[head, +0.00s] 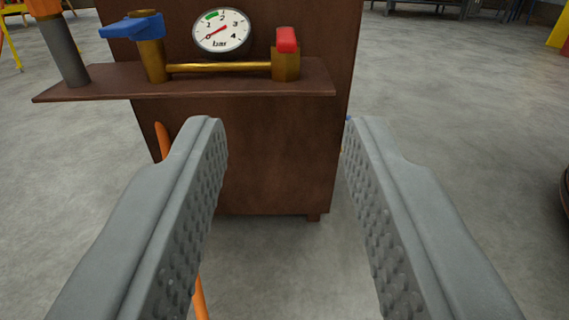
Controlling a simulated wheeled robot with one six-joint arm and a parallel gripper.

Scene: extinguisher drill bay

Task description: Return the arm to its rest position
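My gripper (281,125) is open and empty, its two grey ridged fingers reaching forward from the bottom of the head view. Between and beyond the fingers stands a dark brown cabinet (270,150), apart from them as far as I can tell. The rest of my arm is not in view.
A brown shelf (215,88) on the cabinet carries a brass pipe (218,67), a blue valve handle (131,25), a red part (286,40) and a grey-orange cylinder (63,50). A gauge (222,31) is above. An orange hose (199,298) hangs behind the left finger.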

